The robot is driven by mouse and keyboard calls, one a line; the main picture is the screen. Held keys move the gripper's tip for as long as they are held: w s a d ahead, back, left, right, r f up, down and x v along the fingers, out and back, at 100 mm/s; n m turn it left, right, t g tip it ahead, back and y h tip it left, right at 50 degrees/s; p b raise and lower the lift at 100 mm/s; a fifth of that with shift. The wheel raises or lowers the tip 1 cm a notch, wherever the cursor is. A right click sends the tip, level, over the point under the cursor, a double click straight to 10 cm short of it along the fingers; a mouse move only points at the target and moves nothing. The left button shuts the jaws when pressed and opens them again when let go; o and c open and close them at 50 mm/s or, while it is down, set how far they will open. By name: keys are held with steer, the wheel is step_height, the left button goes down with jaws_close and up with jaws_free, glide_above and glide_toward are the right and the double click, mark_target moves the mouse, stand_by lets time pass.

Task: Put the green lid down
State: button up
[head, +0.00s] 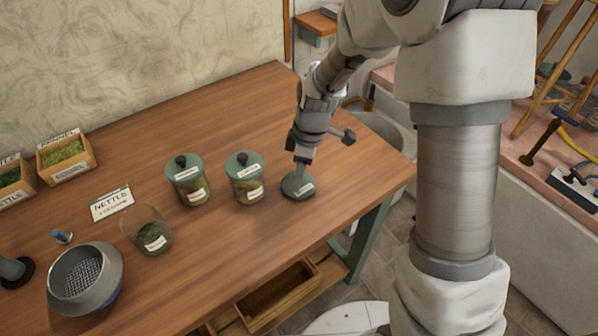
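The green lid (291,189) is a dark green disc with a small pale label, at the right part of the wooden table. It looks to be lying on the table top or just above it; I cannot tell which. My gripper (301,174) points down over its middle, with the fingers close together at the lid's knob, which they hide. An open glass jar (147,231) with a label and some green content stands at the front left, with no lid on it.
Two lidded jars (187,183) (246,180) stand left of my gripper, the nearer one close to it. A sieve (86,278), a nettle card (111,203) and labelled boxes (67,158) are further left. The table's right edge (408,172) has clear wood before it.

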mark_target(306, 184)
steer(key=shift+r, duration=0.1)
step_height(306, 184, up, 11)
steer(key=d+p, duration=0.2)
steer(key=s+d+r+m+t, duration=0.1)
steer(key=s+d+r+m, duration=0.2)
steer(key=s+r+m, duration=0.1)
steer(key=s+d+r+m+t+h, duration=0.1)
steer(key=s+d+r+m+t, duration=0.1)
steer(key=s+m, duration=0.4)
steer(key=s+d+r+m+t, duration=0.2)
steer(key=s+d+r+m, duration=0.3)
steer(key=s+r, duration=0.2)
steer(key=shift+s+m+h, duration=0.4)
steer(key=shift+s, duration=0.45)
steer(key=shift+d+r, duration=0.1)
step_height(306, 184, up, 3)
steer(key=p, duration=0.2)
steer(key=shift+p, duration=0.4)
steer(key=shift+f, duration=0.2)
